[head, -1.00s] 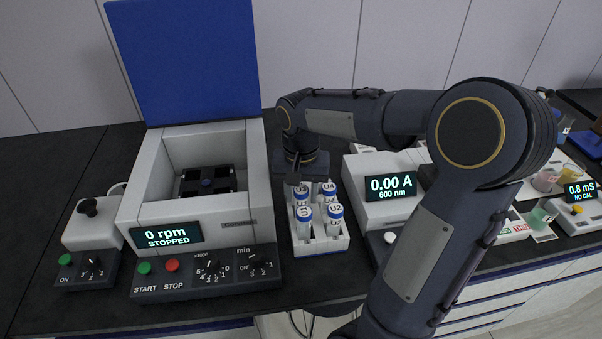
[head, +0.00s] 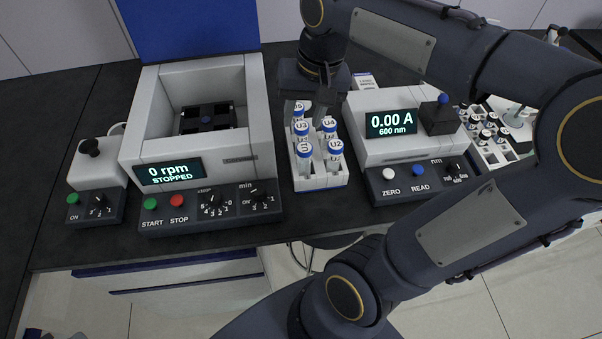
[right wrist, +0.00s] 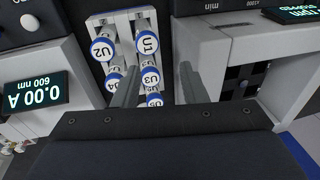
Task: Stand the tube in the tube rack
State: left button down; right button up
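The white tube rack (head: 320,181) stands on the dark bench between two instruments, and also shows in the right wrist view (right wrist: 125,16). It holds several upright blue-capped tubes, including U1 (head: 304,150), U2 (head: 336,148), U3 (head: 301,129), U4 (head: 329,125) and U5 (head: 298,108). No tube is seen outside the rack nearby, so I cannot tell which one the task means. My right gripper (head: 305,108) points down over the rack's back end. Its fingers are spread apart, with the U3/U5 row between them in the right wrist view (right wrist: 156,90). My left gripper is out of view.
A centrifuge (head: 208,150) with its blue lid up stands close left of the rack, reading 0 rpm, STOPPED. A photometer (head: 392,130) reading 0.00 A stands close right. A small control box (head: 95,185) is far left. A white holder with vials (head: 490,140) is at right.

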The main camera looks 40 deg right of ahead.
jog(key=s+a+f+n+t+y, duration=0.2)
jog(key=s+a+f+n+t, duration=0.1)
jog(key=s+a+f, duration=0.3)
jog(key=s+a+n, duration=0.1)
jog(key=s+a, duration=0.1)
jog(key=s, duration=0.2)
jog(key=shift+a+f+t, duration=0.2)
jog(key=shift+f+t, duration=0.15)
jog(key=shift+t, duration=0.05)
dwell(0.5)
